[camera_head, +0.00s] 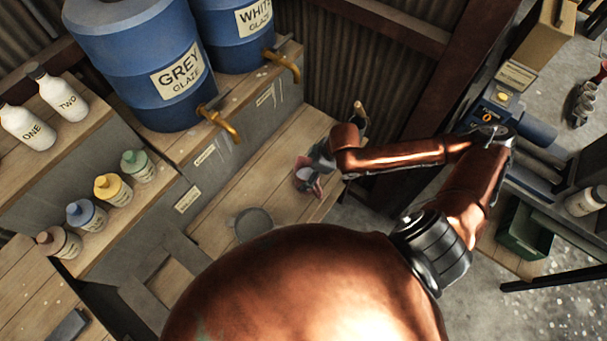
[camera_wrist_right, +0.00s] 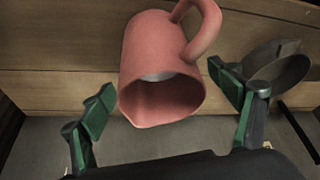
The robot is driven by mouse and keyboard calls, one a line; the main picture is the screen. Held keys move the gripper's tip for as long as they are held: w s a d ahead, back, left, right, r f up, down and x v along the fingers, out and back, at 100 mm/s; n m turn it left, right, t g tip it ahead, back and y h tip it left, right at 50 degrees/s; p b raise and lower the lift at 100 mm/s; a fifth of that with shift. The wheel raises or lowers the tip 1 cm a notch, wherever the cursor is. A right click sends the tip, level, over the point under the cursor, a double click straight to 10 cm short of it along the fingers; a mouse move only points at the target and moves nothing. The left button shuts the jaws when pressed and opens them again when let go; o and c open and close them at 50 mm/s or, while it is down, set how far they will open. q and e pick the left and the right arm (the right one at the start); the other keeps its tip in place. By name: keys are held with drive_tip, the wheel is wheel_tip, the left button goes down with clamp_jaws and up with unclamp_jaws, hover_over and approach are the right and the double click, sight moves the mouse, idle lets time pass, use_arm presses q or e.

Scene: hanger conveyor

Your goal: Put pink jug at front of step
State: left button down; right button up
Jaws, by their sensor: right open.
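The pink jug (camera_wrist_right: 163,60) shows large in the right wrist view, with its mouth toward the camera and its handle at the upper right. In the head view the jug (camera_head: 308,182) is small and partly hidden by the right gripper (camera_head: 320,165). It is at the wooden step (camera_head: 230,205) below the blue barrels. My left gripper does not show.
A grey round pan or bowl (camera_head: 253,223) lies on the step; a grey vessel (camera_wrist_right: 278,68) shows right of the jug in the wrist view. Blue barrels (camera_head: 140,65) with brass taps (camera_head: 218,122) stand above. Several bottles (camera_head: 138,165) line the left shelves. A machine (camera_head: 510,110) is at right.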

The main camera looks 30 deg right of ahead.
drive_tip(key=p+v, duration=0.1)
drive_tip(key=v, duration=0.6)
drive_tip(key=shift+a+f, duration=0.1)
drive_tip(key=shift+a, duration=0.05)
idle(0.3)
